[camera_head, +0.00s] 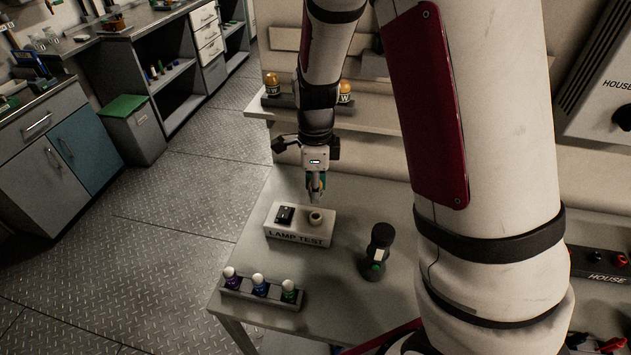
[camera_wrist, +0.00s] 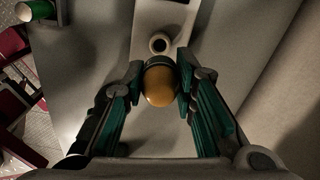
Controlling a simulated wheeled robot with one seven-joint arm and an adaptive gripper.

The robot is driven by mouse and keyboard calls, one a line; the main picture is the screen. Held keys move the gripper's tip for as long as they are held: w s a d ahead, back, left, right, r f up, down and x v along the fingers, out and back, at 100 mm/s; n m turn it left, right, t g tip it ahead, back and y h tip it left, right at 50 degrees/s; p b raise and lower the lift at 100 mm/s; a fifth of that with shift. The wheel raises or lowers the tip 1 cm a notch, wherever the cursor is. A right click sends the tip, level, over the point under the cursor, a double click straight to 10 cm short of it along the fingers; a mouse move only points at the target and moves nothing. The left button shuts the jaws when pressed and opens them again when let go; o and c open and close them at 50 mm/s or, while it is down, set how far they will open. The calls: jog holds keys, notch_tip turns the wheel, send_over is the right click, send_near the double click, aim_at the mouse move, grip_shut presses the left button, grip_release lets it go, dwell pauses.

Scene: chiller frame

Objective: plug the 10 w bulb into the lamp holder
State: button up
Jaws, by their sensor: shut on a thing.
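My gripper (camera_head: 317,192) is above the table, over the back of the white LAMP TEST box. In the wrist view my gripper (camera_wrist: 160,82) is shut on an amber bulb (camera_wrist: 159,84), held between its two fingers. No wattage mark on this bulb can be read. The lamp holder (camera_head: 316,217) is a round socket on top of the LAMP TEST box (camera_head: 298,238). In the wrist view the lamp holder (camera_wrist: 159,44) shows just beyond the bulb, apart from it.
A black switch (camera_head: 285,214) sits left of the holder. A dark cylindrical object (camera_head: 378,250) stands right of the box. A rack (camera_head: 262,290) of white-topped bulbs is at the table's front left. Amber bulbs (camera_head: 345,91) stand on the shelf (camera_head: 380,122) behind.

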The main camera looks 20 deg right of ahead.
jog(key=shift+f+b, duration=0.65)
jog(key=shift+f, duration=1.55)
jog(key=shift+p, duration=0.55)
dwell(0.3)
jog(key=shift+f+b, duration=0.4)
jog(key=shift+f, duration=1)
jog(key=o, duration=1.1)
jog(key=shift+r, duration=0.1)
notch_tip(320, 180, up, 11)
jog(key=shift+r, duration=0.4)
